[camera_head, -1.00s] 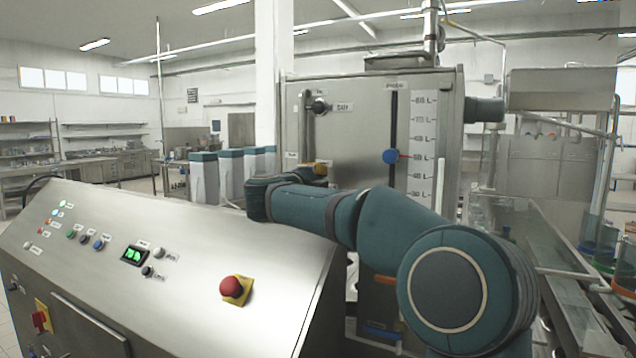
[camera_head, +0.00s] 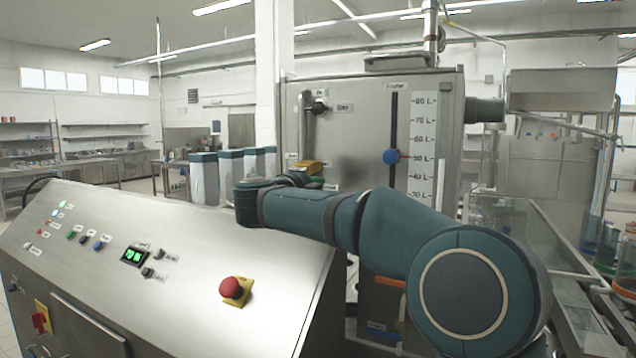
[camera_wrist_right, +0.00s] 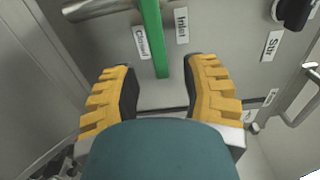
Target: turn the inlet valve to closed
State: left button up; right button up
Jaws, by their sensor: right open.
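The inlet valve shows in the right wrist view as a flat green lever (camera_wrist_right: 151,38), between a label reading "Inlet" and one that seems to read "Closed". My right gripper (camera_wrist_right: 160,66) has its two yellow fingers spread apart, and the lever's free end reaches into the gap between them. I see no finger touching it. In the head view my right gripper (camera_head: 308,168) is at the lower left of the steel tank front, partly hidden by my own wrist. My left gripper is not in view.
The steel tank (camera_head: 352,150) carries a "Stir" knob (camera_head: 319,107) and a blue slider (camera_head: 390,157) on a scale. The sloped control panel (camera_head: 190,262) with a red emergency button (camera_head: 229,287) lies left of my arm. A metal tube (camera_wrist_right: 100,9) runs beside the lever.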

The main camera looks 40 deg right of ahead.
jog(key=v, duration=0.9)
jog(key=shift+a, duration=0.2)
jog(key=shift+s, duration=0.1)
